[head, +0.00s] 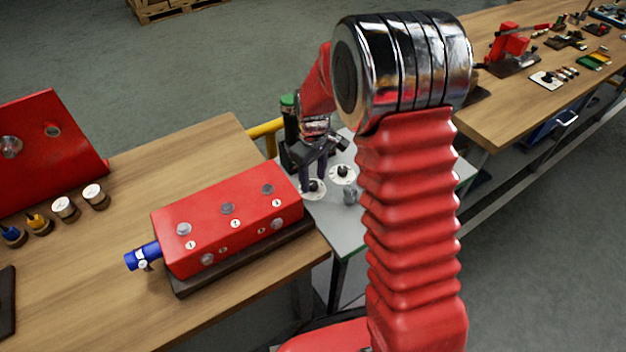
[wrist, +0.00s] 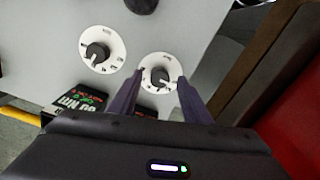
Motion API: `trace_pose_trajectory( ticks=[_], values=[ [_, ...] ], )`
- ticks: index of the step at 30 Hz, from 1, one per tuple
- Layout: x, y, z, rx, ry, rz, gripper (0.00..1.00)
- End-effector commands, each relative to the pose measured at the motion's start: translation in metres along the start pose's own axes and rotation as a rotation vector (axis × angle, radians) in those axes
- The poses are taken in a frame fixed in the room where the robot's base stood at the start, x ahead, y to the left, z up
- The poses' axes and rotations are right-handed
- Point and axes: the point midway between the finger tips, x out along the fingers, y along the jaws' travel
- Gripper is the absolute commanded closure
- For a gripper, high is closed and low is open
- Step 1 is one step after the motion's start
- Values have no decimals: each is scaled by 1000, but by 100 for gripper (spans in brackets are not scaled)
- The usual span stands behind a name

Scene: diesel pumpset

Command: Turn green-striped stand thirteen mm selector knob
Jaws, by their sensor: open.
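Two black selector knobs on white round dials sit on a grey stand top (head: 405,183). One knob (wrist: 158,76) lies between my fingertips in the wrist view; it is the nearer knob (head: 314,187) in the head view. The other knob (wrist: 97,52) is to its left in the wrist view and farther right in the head view (head: 343,172). My gripper (wrist: 162,78) is open, its two dark fingers on either side of the first knob. I cannot tell whether they touch it. The dial markings are too small to read, and I cannot make out a green stripe.
A red block (head: 228,220) on a dark base stands on the wooden bench close by on the left. A grey fitting (head: 350,196) is near the knobs. Another bench (head: 480,125) with tools stands to the right, partly hidden by my arm.

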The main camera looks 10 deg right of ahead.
Motion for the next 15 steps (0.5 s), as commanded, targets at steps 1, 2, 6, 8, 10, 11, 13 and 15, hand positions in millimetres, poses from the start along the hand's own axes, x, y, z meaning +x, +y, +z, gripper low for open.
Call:
trace_pose_trajectory(
  ticks=[1, 2, 6, 8, 10, 11, 13, 15],
  values=[
    [-7, 0, -1, 0, 3, 2, 56],
    [-11, 0, 0, 0, 3, 2, 56],
    [-34, 0, 0, 0, 3, 2, 56],
    [-45, 0, 0, 0, 3, 2, 56],
    [-58, 0, -1, 0, 4, 3, 56],
    [-63, 0, -1, 0, 4, 3, 56],
    [-75, 0, 0, 0, 3, 2, 56],
    [-87, 0, 0, 0, 3, 2, 56]
  ],
)
